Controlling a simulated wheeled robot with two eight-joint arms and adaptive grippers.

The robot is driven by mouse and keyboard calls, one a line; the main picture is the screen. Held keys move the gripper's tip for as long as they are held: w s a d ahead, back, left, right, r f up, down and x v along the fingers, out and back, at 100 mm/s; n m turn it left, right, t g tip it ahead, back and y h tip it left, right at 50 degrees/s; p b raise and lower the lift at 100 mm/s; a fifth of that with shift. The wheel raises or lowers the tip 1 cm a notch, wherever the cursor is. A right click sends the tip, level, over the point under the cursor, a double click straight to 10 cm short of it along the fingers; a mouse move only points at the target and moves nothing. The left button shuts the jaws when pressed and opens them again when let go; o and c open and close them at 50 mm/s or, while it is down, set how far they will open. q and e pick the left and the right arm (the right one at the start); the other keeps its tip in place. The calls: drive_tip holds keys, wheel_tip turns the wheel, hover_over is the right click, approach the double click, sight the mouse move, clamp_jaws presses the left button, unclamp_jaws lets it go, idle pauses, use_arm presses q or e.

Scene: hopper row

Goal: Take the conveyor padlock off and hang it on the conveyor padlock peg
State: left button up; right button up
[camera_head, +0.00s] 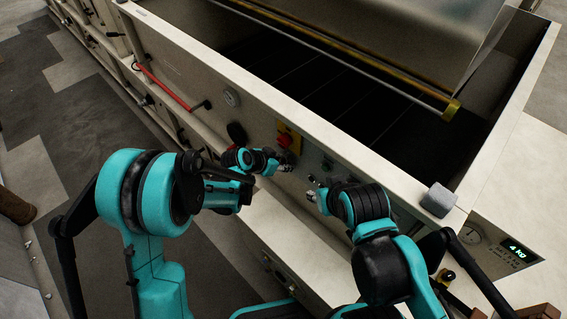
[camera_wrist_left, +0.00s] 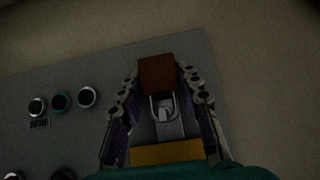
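The padlock (camera_wrist_left: 157,75) is a dark red block with a metal shackle (camera_wrist_left: 152,106) in the left wrist view. The shackle is still around a grey metal tab beside a yellow plate (camera_wrist_left: 167,152). My left gripper (camera_wrist_left: 158,80) has one finger against each side of the padlock body. In the head view, my left gripper (camera_head: 288,166) is at the hopper's front panel, just below a red and yellow switch (camera_head: 287,138), and hides the padlock. My right gripper (camera_head: 312,190) is beside it to the right, with its fingers apart and empty. I cannot make out the padlock peg.
The open hopper (camera_head: 380,163) has a pale rim and dark inside. Small round buttons (camera_wrist_left: 61,102) sit beside the padlock on the grey panel. A red bar (camera_head: 165,87) is farther left. A grey block (camera_head: 438,200) stands on the right corner, near a display (camera_head: 515,248). My two grippers are close together.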

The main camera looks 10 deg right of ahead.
use_arm(q)
drive_tip(key=o, duration=0.4)
drive_tip(key=shift+c, duration=0.2)
clamp_jaws()
drive_tip(key=o, duration=0.9)
unclamp_jaws()
drive_tip(key=v, duration=1.2)
drive_tip(key=shift+a, duration=0.1)
